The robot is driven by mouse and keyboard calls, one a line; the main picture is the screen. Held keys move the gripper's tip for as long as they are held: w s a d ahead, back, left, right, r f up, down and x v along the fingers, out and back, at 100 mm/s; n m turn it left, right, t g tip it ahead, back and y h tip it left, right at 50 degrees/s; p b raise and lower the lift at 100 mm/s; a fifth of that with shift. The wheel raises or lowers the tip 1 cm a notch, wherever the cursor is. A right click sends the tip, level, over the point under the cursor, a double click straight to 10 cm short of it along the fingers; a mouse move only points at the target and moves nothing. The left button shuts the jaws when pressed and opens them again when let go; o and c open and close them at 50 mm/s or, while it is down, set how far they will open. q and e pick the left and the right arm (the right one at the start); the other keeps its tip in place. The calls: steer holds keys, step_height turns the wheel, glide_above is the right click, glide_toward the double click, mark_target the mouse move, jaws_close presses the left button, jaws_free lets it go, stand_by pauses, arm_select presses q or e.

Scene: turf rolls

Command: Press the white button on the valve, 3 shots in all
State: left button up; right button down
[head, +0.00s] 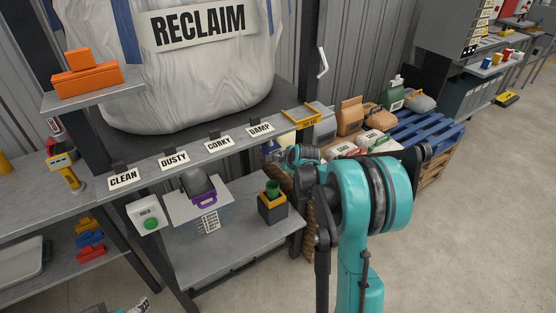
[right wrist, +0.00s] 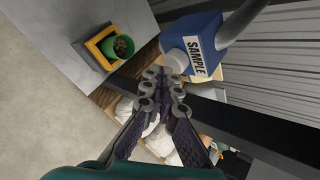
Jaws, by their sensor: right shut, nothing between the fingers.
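The valve (right wrist: 205,38) is a blue block marked SAMPLE at the top of the right wrist view. Its round white button (right wrist: 174,62) sticks out at its lower left. My right gripper (right wrist: 166,80) is shut and empty, with its fingertips right at the button's lower edge in the picture. I cannot tell whether they touch it or whether it is pressed in. In the head view my right arm reaches under the shelf edge and mostly hides the valve.
A green cup (head: 272,188) sits in a yellow-and-black holder on the lower shelf; it also shows in the right wrist view (right wrist: 123,46). The RECLAIM bag (head: 200,70) hangs above. A HOLD box with a green button (head: 151,224) is at left. Sacks lie on a blue pallet (head: 432,133).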

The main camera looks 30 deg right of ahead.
steer(key=shift+w, duration=0.55)
stand_by(0.7)
steer(key=shift+s, duration=0.1)
stand_by(0.5)
steer(key=shift+s, duration=0.9)
steer(key=s, duration=0.5)
steer(key=shift+d, duration=0.2)
